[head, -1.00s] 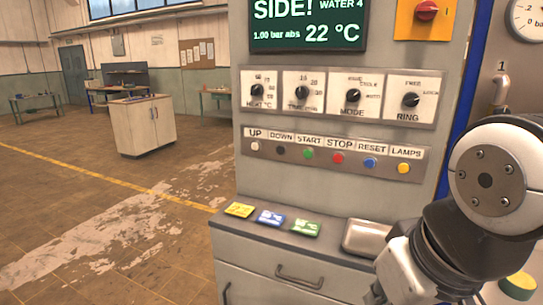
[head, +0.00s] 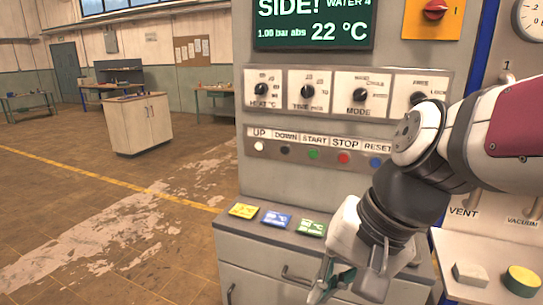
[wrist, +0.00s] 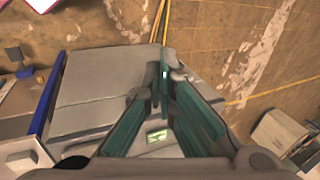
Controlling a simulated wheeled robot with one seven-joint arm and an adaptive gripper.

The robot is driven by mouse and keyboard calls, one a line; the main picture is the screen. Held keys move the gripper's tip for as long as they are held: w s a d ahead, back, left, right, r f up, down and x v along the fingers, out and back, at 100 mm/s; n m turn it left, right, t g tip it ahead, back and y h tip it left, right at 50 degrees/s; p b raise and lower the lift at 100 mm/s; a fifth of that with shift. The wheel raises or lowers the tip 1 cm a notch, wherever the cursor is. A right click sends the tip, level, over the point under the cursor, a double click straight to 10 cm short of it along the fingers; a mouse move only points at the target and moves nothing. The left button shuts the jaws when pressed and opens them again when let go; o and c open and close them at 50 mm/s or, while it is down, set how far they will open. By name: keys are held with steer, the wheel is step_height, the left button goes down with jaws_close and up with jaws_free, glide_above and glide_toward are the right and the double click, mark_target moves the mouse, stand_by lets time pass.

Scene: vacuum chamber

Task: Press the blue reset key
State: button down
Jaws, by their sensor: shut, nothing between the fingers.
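The blue reset key (head: 376,162) is a round button on the grey key strip (head: 330,154), under the RESET label in the head view. It shows just left of my arm. The yellow key beside it is hidden behind my arm. My gripper (head: 320,291) has green fingers and hangs low in front of the cabinet's drawers, well below the key and apart from it. In the wrist view the fingers (wrist: 163,78) meet at their tips with nothing between them. The reset key cannot be made out there.
Yellow (head: 243,211), blue (head: 277,219) and green (head: 312,228) cards lie on the cabinet's ledge. Four-way dials are above the keys, with a red switch (head: 435,9) higher up. Open floor lies left.

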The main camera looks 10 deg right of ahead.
mark_target(376, 163)
steer(key=w+a+m+t+y, duration=0.15)
steer(key=w+m+y, duration=0.25)
steer(key=w+m, duration=0.55)
steer(key=w+d+r+m+t+y+p, duration=0.1)
steer(key=w+d+m+t+y+p, duration=0.1)
steer(key=w+d+m+t, duration=0.55)
steer(key=w+d+f+m+t+h, duration=0.1)
steer(key=w+d+m+t+h, duration=0.1)
steer(key=w+d+m, duration=0.3)
steer(key=w+d+f+m+t+h, duration=0.2)
steer(key=w+d+m+h, duration=0.2)
steer(key=d+m, duration=0.9)
steer(key=shift+w+d, duration=1.05)
steer(key=shift+d, duration=0.2)
steer(key=shift+f, duration=0.1)
steer(key=w+d+b, duration=0.1)
steer(key=w+d, duration=0.3)
steer(key=w, duration=0.3)
steer(key=shift+w+d+b, duration=0.2)
steer(key=shift+d+b, duration=0.2)
steer(key=shift+w+d, duration=0.1)
